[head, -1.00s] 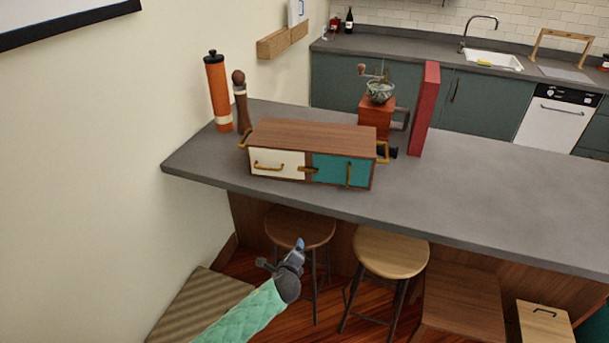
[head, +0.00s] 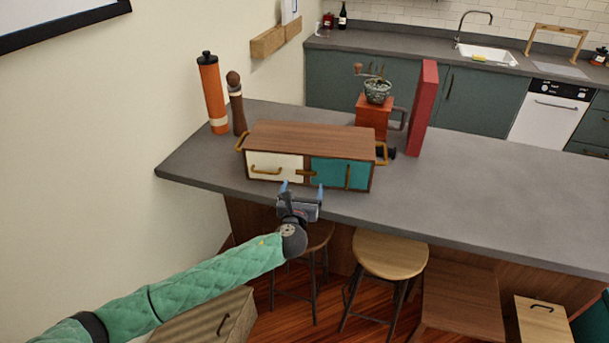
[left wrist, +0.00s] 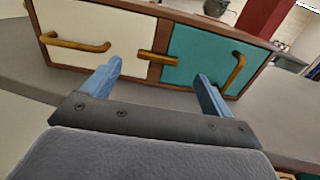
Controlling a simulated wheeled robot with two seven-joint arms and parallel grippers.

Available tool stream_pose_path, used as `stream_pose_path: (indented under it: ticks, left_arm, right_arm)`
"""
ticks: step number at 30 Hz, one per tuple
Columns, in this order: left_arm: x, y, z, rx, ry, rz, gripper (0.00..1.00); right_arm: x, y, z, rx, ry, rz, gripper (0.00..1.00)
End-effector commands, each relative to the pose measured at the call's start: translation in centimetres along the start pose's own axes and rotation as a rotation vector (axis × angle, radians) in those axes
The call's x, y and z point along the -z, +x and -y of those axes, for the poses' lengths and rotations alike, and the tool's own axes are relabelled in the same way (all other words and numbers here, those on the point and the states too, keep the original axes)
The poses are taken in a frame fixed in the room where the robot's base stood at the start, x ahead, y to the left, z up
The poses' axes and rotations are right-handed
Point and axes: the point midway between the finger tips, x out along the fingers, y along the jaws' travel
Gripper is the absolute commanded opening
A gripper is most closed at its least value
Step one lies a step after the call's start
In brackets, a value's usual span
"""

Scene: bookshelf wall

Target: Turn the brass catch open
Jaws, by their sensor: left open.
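A wooden cabinet box (head: 312,137) stands on the grey counter, with a cream drawer front (head: 276,174) at left and a teal door (head: 330,172) at right. The brass catch (head: 306,172) lies level across the post between them, reaching onto the teal door; it also shows in the left wrist view (left wrist: 158,57). My left gripper (head: 302,188) is open and empty, in front of and slightly below the box, near the counter's front edge. In the left wrist view its blue fingers (left wrist: 158,78) point toward the box front, one on either side of the catch, apart from it.
An orange bottle (head: 213,95) and a brown mill (head: 236,104) stand behind the box at left. A coffee grinder (head: 374,106) and a red upright book (head: 422,108) stand behind it at right. Stools (head: 390,255) are below the counter. The counter's right side is clear.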

Motion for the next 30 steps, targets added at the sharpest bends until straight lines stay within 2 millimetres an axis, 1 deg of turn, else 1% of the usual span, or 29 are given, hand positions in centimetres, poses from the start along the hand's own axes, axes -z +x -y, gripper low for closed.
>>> stream_pose_path:
  ticks: [1, 2, 6, 9, 12, 16, 23, 24, 26, 30]
  left_arm:
    - [-0.4, 0.8, 0.0, 0.0, 0.001, 0.001, 0.85]
    - [-0.4, 1.2, 0.0, -0.001, 0.001, 0.001, 0.85]
    - [-0.3, 3.0, 0.0, -0.001, 0.0, 0.0, 0.85]
    - [-0.3, 4.2, 0.0, -0.001, -0.002, 0.0, 0.85]
    - [-0.2, 5.0, 0.0, -0.001, -0.001, 0.0, 0.85]
    - [0.0, 5.5, -0.1, -0.001, -0.002, -0.001, 0.85]
    - [0.0, 5.6, 0.0, 0.0, -0.003, -0.001, 0.85]
    - [0.0, 5.6, 0.0, 0.0, -0.003, -0.001, 0.83]
    - [0.0, 5.6, 0.0, 0.0, -0.003, -0.001, 0.72]
    - [0.0, 5.6, 0.0, 0.0, -0.003, -0.001, 0.44]
  right_arm:
    - [0.3, 0.0, -0.2, -0.002, -0.002, -0.009, 0.36]
    - [0.2, 0.2, -0.3, -0.003, -0.003, -0.011, 0.36]
    - [-0.8, 1.1, -0.7, -0.008, -0.007, -0.021, 0.36]
    - [-1.6, 1.3, -0.7, -0.008, -0.007, -0.019, 0.36]
    - [-2.2, 1.6, -0.8, -0.008, -0.008, -0.017, 0.36]
    - [-2.6, 1.8, -0.8, -0.009, -0.008, -0.017, 0.36]
    - [-2.5, 1.8, -0.8, -0.009, -0.008, -0.018, 0.36]
    - [-2.5, 1.8, -0.8, -0.009, -0.008, -0.018, 0.36]
    - [-2.5, 1.8, -0.9, -0.009, -0.008, -0.018, 0.36]
    - [-2.5, 1.8, -0.9, -0.01, -0.007, -0.018, 0.36]
